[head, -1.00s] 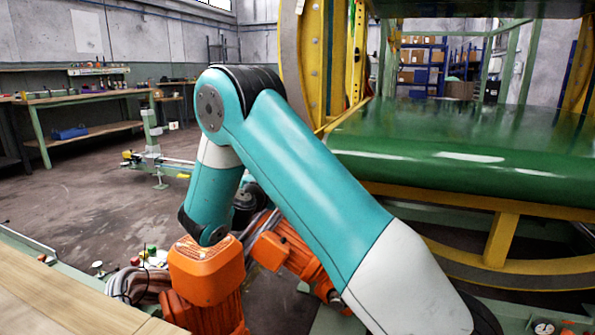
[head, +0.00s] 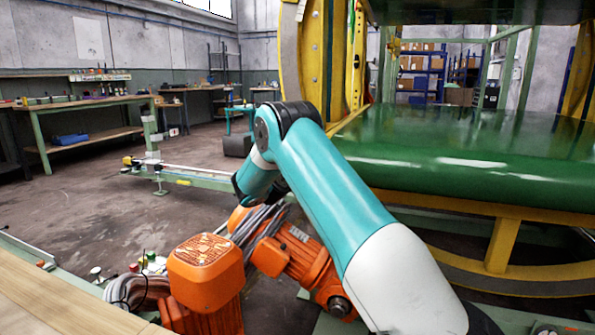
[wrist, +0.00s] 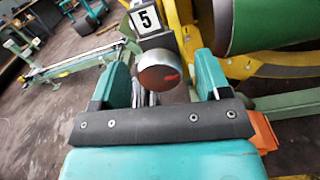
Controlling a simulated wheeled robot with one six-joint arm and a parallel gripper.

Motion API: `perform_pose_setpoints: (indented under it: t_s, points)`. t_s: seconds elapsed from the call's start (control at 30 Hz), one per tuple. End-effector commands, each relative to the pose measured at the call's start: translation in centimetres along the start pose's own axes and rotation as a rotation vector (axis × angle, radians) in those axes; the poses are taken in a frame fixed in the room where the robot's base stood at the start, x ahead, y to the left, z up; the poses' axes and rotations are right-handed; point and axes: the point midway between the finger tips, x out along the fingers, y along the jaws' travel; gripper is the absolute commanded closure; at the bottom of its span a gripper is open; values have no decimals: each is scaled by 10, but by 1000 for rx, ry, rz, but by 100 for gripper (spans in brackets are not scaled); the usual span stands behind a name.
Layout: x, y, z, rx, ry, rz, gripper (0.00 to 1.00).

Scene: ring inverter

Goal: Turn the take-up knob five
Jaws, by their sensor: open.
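My gripper (wrist: 162,76) is open, with one teal finger on each side of the knob. Gaps show between the knob and both fingers, so it is not clamped. In the head view the knob and my gripper are hidden behind my arm.
An orange motor (head: 205,272) stands near the front, with another orange drive unit (head: 300,258) beside my arm. The big yellow ring frame (head: 505,240) and green roller bed (head: 450,165) fill the right. A wooden bench top (head: 60,300) lies front left. Open floor lies at left.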

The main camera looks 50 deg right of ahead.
Motion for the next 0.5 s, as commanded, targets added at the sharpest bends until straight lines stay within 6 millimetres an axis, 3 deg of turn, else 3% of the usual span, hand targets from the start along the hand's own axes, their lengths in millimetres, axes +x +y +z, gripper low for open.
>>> perform_pose_setpoints:
  t_s: [0.4, 0.5]
  points:
    - [9, 0, 1, 0, 0, 1, 30]
    - [9, 0, 1, 1, 0, 1, 53]
